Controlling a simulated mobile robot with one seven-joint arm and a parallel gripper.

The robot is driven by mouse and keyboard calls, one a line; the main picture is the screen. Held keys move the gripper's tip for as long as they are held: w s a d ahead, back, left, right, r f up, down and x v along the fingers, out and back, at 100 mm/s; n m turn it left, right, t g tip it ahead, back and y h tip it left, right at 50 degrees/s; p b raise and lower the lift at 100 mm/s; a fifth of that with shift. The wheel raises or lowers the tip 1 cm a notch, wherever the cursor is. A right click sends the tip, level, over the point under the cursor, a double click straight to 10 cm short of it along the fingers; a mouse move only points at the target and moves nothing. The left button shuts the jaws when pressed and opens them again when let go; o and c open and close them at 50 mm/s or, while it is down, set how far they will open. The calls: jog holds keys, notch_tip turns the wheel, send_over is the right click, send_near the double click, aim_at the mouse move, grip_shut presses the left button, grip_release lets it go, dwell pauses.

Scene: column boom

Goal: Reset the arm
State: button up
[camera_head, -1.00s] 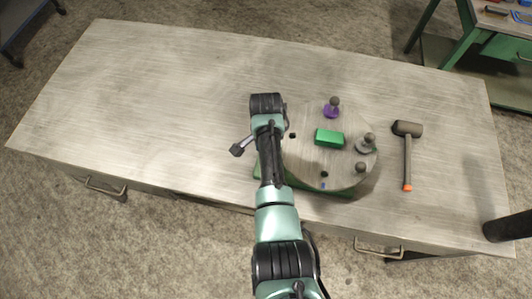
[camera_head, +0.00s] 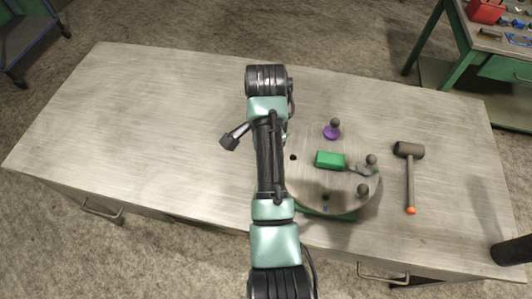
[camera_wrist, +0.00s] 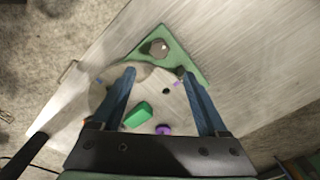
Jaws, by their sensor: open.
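Below the fingers lies a round grey disc (camera_wrist: 148,86) on a green base (camera_wrist: 191,66). A green block (camera_wrist: 137,114) and a purple piece (camera_wrist: 163,129) sit on the disc, beneath the gripper and apart from it. In the head view the disc (camera_head: 308,180) is just right of my arm, with the green block (camera_head: 330,160) near its middle and the purple piece (camera_head: 332,131) at its far edge.
A mallet (camera_head: 409,178) with an orange handle end lies right of the disc. Grey knobs (camera_head: 365,167) stand on the disc's right side. The table (camera_head: 150,130) is clear on the left. A green bench (camera_head: 465,60) with tools stands at the back right.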

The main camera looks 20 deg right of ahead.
jog(key=shift+r, duration=0.4)
